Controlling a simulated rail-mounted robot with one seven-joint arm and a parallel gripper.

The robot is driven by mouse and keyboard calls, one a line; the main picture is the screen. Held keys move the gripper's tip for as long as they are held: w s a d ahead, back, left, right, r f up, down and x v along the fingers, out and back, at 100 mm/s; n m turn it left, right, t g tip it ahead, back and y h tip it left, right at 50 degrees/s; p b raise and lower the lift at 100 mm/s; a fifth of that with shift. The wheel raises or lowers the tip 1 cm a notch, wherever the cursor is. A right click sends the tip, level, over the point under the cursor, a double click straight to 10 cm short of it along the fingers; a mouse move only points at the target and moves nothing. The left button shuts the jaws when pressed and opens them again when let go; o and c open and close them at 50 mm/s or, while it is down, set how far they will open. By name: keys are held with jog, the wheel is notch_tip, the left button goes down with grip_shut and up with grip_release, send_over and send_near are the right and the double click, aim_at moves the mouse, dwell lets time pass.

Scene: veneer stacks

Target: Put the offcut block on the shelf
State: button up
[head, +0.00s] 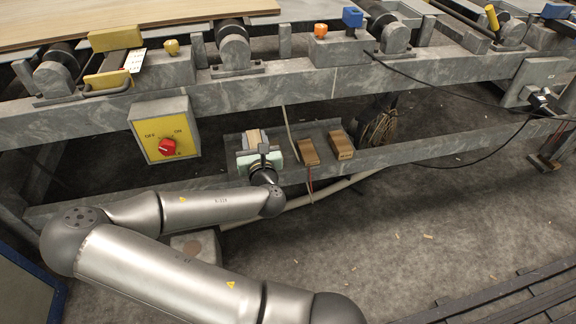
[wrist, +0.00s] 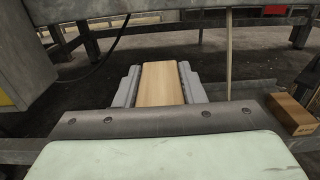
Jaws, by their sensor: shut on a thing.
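My gripper (wrist: 159,72) is shut on a pale wooden block, which I take to be the offcut block (wrist: 161,88). In the wrist view the block lies lengthwise between the two grey fingers and points away from me. In the head view my gripper (head: 262,158) is under the bench, at the left part of a dark shelf (head: 320,129). The held block (head: 251,137) shows just beyond the pale green part of my gripper. It is over the shelf, but I cannot tell whether it touches it. The underside of the block is hidden.
Two brown blocks, one nearer (head: 308,153) and one to its right (head: 341,146), stand on the shelf right of my gripper. A yellow switch box (head: 165,130) hangs to the left. The bench beam (head: 300,82) runs above. Cables hang nearby.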

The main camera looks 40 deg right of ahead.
jog(key=f, duration=0.2)
jog(key=d+f+b, duration=0.1)
jog(key=f, duration=0.1)
jog(key=shift+d+f, duration=0.2)
jog(key=w+f+b, duration=0.2)
jog(key=w+f, duration=0.1)
jog(key=w, duration=0.1)
jog(key=w+f+b, duration=0.2)
jog(key=w+f, duration=0.1)
jog(key=w, duration=0.1)
jog(key=w+f+b, duration=0.2)
jog(key=w+f, duration=0.1)
jog(key=w, duration=0.1)
jog(key=shift+w+b, duration=0.35)
jog(key=shift+w, duration=0.05)
jog(key=shift+w+f+b, duration=0.15)
jog(key=shift+f+b, duration=0.3)
jog(key=shift+f, duration=0.4)
jog(key=shift+w+f+b, duration=0.15)
jog(key=shift+f+b, duration=0.25)
jog(key=shift+f, duration=0.45)
jog(key=shift+f, duration=0.2)
jog(key=o, duration=1.1)
jog(key=shift+c, duration=0.2)
jog(key=shift+o, duration=0.2)
jog(key=shift+r, duration=0.1)
